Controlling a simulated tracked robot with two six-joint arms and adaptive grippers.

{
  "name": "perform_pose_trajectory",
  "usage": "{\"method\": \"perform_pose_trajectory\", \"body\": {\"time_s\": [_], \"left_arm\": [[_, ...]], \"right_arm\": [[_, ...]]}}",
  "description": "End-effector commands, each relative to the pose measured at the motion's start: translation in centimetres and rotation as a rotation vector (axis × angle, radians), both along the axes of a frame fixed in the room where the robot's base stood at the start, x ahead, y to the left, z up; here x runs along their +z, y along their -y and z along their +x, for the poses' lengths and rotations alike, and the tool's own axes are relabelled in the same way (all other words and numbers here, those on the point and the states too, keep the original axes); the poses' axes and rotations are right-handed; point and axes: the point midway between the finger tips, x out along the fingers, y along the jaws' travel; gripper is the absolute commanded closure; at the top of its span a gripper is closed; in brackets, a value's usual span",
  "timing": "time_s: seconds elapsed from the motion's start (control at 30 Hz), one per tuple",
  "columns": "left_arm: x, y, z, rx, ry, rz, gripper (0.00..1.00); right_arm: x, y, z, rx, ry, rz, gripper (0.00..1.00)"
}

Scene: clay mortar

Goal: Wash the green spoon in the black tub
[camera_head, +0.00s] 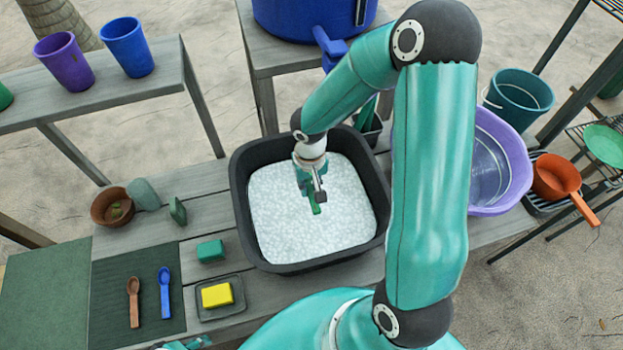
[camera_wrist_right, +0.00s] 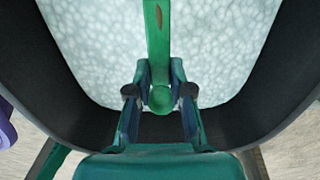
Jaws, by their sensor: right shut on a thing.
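The black tub (camera_head: 240,200) stands on the grey wooden table, filled with white foam (camera_head: 345,215). My right gripper (camera_head: 313,190) is over the foam, inside the tub's rim. It is shut on the green spoon (camera_head: 317,210). In the right wrist view, the fingers (camera_wrist_right: 160,92) hold the spoon's handle (camera_wrist_right: 157,40) near its rounded end. The spoon's bowl is not visible; I cannot tell how deep it sits in the foam. A small teal piece at the bottom edge of the head view may be my left gripper; its jaws cannot be made out.
A yellow sponge (camera_head: 217,295) lies on a small tray (camera_head: 236,308). A brown spoon (camera_head: 133,302) and a blue spoon (camera_head: 164,292) lie on a dark mat (camera_head: 110,270). A purple basin (camera_head: 511,165) stands right of the tub. A green block (camera_head: 210,251) sits left.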

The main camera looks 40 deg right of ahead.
Motion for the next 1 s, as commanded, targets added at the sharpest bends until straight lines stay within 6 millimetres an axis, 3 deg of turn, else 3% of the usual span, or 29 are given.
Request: {"method": "perform_pose_trajectory", "body": {"time_s": [0.03,0.6,1.0], "left_arm": [[-1.0,0.0,0.0,0.000,0.000,0.000,0.60],[-5.8,0.0,0.0,0.000,0.001,0.000,0.60],[-7.1,0.0,0.0,0.000,0.001,0.000,0.60]], "right_arm": [[-1.2,0.0,0.0,0.001,-0.001,0.000,0.99],[-8.4,-0.1,0.0,0.003,0.000,0.000,0.99],[-10.4,0.0,0.1,0.002,0.001,0.000,0.99]]}}
